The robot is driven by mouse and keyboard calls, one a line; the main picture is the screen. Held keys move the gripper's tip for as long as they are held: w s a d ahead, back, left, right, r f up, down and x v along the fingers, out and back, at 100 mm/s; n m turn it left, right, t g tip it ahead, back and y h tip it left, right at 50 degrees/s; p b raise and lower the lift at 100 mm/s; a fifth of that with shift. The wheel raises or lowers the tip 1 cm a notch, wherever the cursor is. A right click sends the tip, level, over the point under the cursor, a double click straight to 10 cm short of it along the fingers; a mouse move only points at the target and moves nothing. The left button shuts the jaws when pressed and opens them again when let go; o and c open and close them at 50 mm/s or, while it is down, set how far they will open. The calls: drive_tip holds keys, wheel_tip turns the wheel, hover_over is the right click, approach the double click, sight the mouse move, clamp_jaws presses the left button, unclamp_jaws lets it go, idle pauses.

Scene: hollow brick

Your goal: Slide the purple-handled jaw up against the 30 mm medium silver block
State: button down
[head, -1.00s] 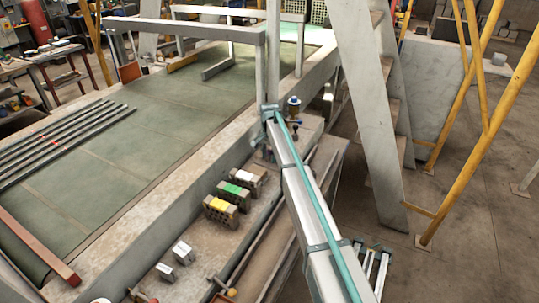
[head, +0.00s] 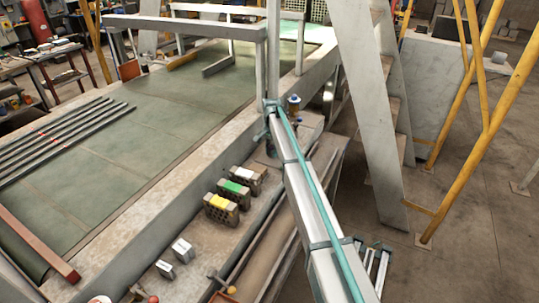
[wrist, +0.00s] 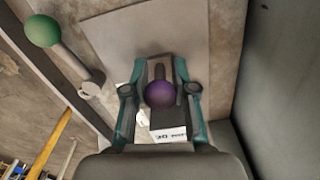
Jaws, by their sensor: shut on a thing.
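In the wrist view the purple ball of the jaw's handle (wrist: 160,94) sits between the two teal fingers of my gripper (wrist: 160,90), which are shut on it. A dark stem shows just beyond the ball. A block with a white labelled face (wrist: 170,134) lies just below the ball in the picture; its small print looks upside down, and I cannot tell whether the jaw touches it. In the head view my arm hides the jaw and most of my gripper. Two small silver blocks (head: 182,250) (head: 166,269) stand on the bench, apart from my arm.
A green-knobbed lever (wrist: 43,31) lies left in the wrist view. In the head view, hollow bricks with yellow (head: 220,203), green (head: 234,188) and white (head: 246,175) tops stand beside my arm. A blue-knobbed part (head: 294,101) stands at the bench's far end.

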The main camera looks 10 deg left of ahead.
drive_tip(key=shift+w+d+f, duration=0.1)
drive_tip(key=shift+w+d, duration=0.1)
drive_tip(key=shift+w, duration=0.3)
drive_tip(key=shift+w+d, duration=0.2)
drive_tip(key=shift+w, duration=0.25)
drive_tip(key=c, duration=1.1)
unclamp_jaws()
wheel_tip(320, 180, up, 12)
